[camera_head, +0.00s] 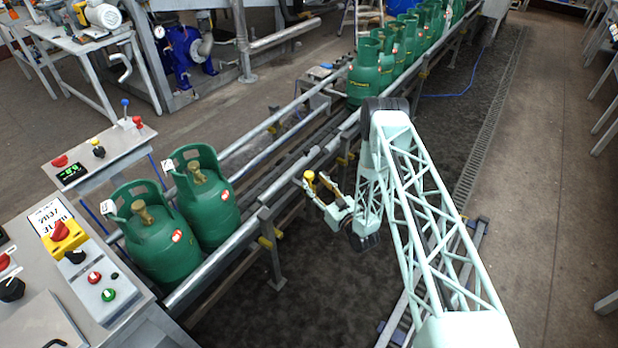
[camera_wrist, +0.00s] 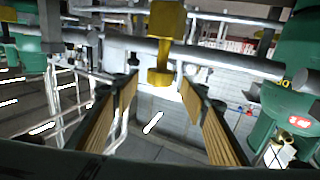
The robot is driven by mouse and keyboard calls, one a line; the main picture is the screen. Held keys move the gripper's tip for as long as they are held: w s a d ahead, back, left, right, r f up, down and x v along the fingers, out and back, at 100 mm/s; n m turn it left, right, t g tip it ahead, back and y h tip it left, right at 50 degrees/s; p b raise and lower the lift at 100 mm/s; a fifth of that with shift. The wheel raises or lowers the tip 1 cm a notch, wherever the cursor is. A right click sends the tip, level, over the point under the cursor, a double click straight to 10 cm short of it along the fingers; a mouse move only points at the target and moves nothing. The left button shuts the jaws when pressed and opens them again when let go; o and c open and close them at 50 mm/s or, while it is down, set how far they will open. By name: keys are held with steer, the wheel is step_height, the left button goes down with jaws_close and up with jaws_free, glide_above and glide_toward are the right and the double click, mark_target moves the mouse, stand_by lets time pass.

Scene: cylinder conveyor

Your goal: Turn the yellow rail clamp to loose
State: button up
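The yellow rail clamp (camera_wrist: 166,20) hangs at the top centre of the wrist view, a block with a narrower stem and a wider round end below. It is by the grey rail tube (camera_wrist: 215,58). My gripper (camera_wrist: 162,88) is open, its two yellow-padded fingers on either side of the clamp's lower end, with a gap on both sides. In the head view my gripper (camera_head: 320,185) is beside the conveyor's near rail, with a yellow knob (camera_head: 309,176) at its fingertips. I cannot tell how deep the clamp sits between the fingers.
Green gas cylinders stand on the conveyor (camera_head: 240,222), two at the near left (camera_head: 150,240) and several at the back (camera_head: 364,72). A control panel (camera_head: 88,270) is at the lower left. The floor right of my arm (camera_head: 545,180) is clear.

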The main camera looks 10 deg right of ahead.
mark_target(312, 178)
steer(key=shift+b+x, duration=0.3)
steer(key=shift+x, duration=2.2)
steer(key=shift+c, duration=0.5)
steer(key=c, duration=0.8)
